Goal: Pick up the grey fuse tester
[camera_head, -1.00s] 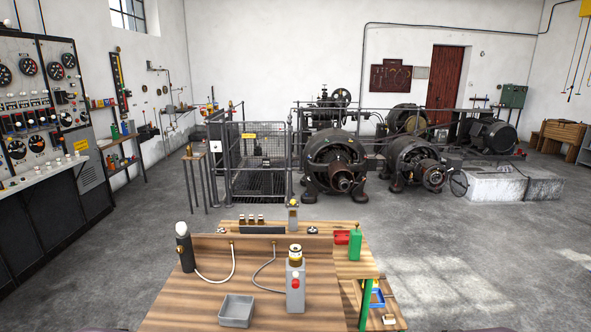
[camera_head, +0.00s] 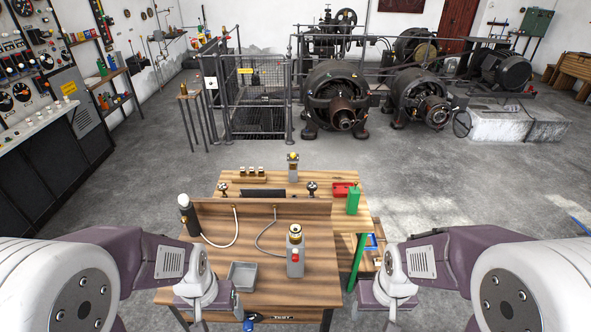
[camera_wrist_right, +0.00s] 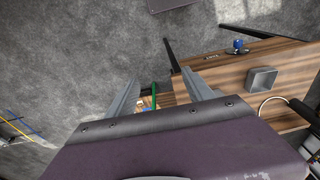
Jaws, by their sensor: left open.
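A grey upright box with a red button and a brass-and-dark top, which looks like the grey fuse tester (camera_head: 295,262), stands on the wooden bench (camera_head: 260,292) in the head view. A thin grey cable curves up from its left side to the bench's upright board. My left gripper (camera_head: 197,318) is low at the bench's left front, open, apart from the tester; its fingers are barely visible. My right gripper (camera_head: 392,316) is low, off the bench's right side. In the right wrist view its two fingers (camera_wrist_right: 161,80) stand wide apart with nothing between them.
A grey tray (camera_head: 242,275) is left of the tester. A dark handpiece (camera_head: 189,215) with a white cable is at the left end. Behind the board (camera_head: 300,209) are a smaller grey device (camera_head: 293,167), a red bin (camera_head: 343,190) and a green container (camera_head: 353,201). Bench front is mostly clear.

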